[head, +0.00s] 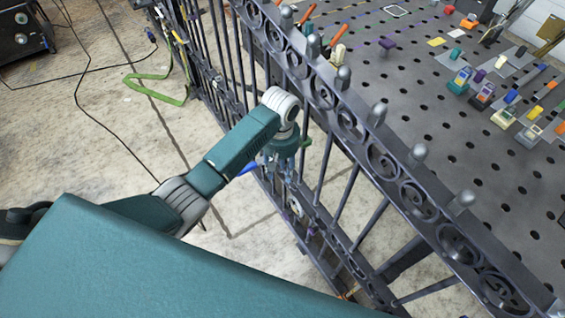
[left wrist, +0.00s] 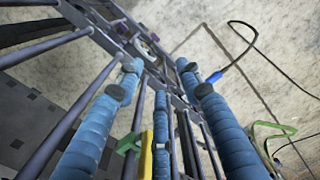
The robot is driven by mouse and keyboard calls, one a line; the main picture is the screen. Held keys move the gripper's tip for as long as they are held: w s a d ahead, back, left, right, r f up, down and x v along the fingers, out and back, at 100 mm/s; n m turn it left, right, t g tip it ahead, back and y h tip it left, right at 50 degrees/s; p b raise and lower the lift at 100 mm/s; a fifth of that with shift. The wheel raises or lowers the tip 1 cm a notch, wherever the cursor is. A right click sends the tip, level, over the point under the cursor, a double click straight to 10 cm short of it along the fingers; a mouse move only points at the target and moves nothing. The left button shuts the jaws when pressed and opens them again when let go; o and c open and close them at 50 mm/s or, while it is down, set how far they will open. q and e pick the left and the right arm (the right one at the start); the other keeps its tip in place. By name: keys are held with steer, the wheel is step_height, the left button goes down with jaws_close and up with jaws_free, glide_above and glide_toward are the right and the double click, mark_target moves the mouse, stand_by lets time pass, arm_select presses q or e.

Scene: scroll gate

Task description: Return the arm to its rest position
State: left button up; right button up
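My left arm reaches in from the left in the head view and ends at my left gripper (head: 283,165), which points down beside the dark metal scroll gate (head: 415,195). In the left wrist view the blue, ribbed fingers of the left gripper (left wrist: 160,80) stand apart, with gate bars (left wrist: 75,120) behind and between them. I see nothing clearly held. A narrow blue part and a yellow strip (left wrist: 147,152) show between the fingers; I cannot tell what they belong to. Whether the fingers touch the gate is unclear. My right gripper is not in view.
Beyond the gate is a grey perforated table (head: 440,130) with several small coloured objects. A green strap (head: 155,90) and a black cable (head: 80,100) lie on the pale floor. A dark box (head: 22,38) stands at the upper left. Open floor lies left of the gate.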

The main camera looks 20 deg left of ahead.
arm_select(q)
steer(key=s+a+f+m+b, duration=0.1)
steer(key=s+a+f+m, duration=0.1)
steer(key=s+f, duration=0.8)
steer(key=s+a+f+m+b, duration=0.15)
steer(key=s+f, duration=0.25)
steer(key=f, duration=1.2)
steer(key=s+f+m, duration=0.2)
steer(key=s+f, duration=0.3)
steer(key=s, duration=0.5)
steer(key=s+a+f+m, duration=0.1)
steer(key=s+f, duration=0.4)
steer(key=s, duration=0.6)
steer(key=s+a+f+m+t, duration=0.1)
steer(key=s+f+m, duration=0.2)
steer(key=s, duration=0.7)
step_height(320, 180, down, 2)
steer(key=shift+s+m+b, duration=0.3)
steer(key=shift+m+b, duration=0.05)
steer(key=shift+b, duration=0.1)
steer(key=shift+o, duration=0.3)
